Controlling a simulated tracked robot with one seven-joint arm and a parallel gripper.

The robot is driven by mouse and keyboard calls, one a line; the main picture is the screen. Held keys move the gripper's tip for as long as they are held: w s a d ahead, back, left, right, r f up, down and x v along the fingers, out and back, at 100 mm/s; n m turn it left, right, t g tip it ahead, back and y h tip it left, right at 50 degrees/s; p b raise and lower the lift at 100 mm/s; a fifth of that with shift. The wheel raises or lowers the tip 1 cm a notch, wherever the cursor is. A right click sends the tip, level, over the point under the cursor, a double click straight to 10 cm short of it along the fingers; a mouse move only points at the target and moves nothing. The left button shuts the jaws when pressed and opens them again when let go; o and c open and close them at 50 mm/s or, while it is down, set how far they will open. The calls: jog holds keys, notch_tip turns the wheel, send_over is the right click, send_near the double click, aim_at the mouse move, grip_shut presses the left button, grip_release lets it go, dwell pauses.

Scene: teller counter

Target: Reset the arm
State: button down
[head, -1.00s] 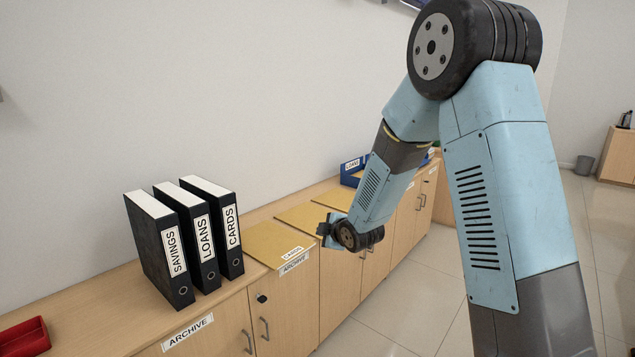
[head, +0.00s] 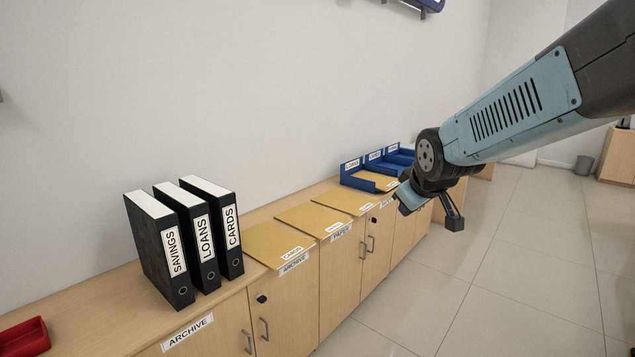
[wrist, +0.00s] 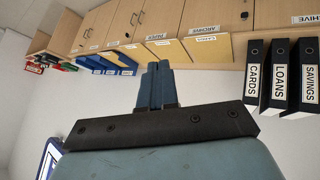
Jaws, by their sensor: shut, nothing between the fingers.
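My arm comes in from the right edge of the head view, raised over the floor in front of the cabinets. My gripper (head: 455,222) points down and hangs clear of the counter, touching nothing. In the wrist view my gripper (wrist: 154,72) shows its two blue fingers side by side, closed together with nothing between them. The wrist view is upside down, with the cabinets at the top and the wall below.
Black binders marked SAVINGS, LOANS and CARDS (head: 220,228) stand on the counter (head: 95,312). Tan folders (head: 306,220) lie flat to their right. Blue trays (head: 362,178) stand farther back. A red tray (head: 24,338) sits front left. The floor (head: 480,310) at right is clear.

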jog(key=s+d+r+m+g, duration=0.1)
jog(key=s+d+m, duration=0.1)
jog(key=s, duration=0.8)
jog(key=s+d+r+m+g, duration=0.1)
jog(key=s+m, duration=0.3)
jog(key=s, duration=0.5)
jog(key=shift+s+d+r+m+g, duration=0.35)
jog(key=shift+d+m+g, duration=0.05)
jog(key=shift+d, duration=0.2)
jog(key=c, duration=1.8)
grip_release()
